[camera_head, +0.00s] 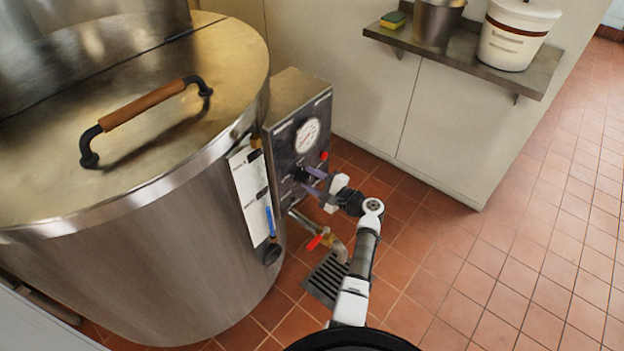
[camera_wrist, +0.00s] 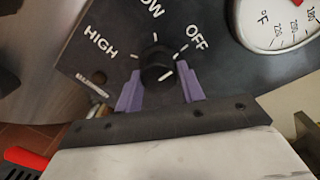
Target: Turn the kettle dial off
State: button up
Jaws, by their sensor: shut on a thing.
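The kettle dial (camera_wrist: 156,64) is a small black knob on the dark control panel. White HIGH, OFF and a partly cut-off word ending in OW are printed around it, with short white ticks. My gripper (camera_wrist: 161,74) has its purple fingers on either side of the knob, shut on it. In the head view the gripper (camera_head: 311,182) reaches the panel's face from the right, and the dial (camera_head: 299,174) is partly hidden behind the fingers. I cannot tell clearly which mark the knob points to.
The large steel kettle (camera_head: 170,250) with a wood-grip lid handle (camera_head: 145,103) stands left of the control box (camera_head: 300,95). A round gauge (camera_head: 307,135) sits above the dial. A red-handled valve (camera_head: 316,241) is below.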

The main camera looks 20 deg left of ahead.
jog(key=o, duration=1)
jog(key=shift+c, duration=0.2)
jog(key=b+v, duration=0.1)
jog(key=v, duration=1.3)
jog(key=shift+a, duration=0.1)
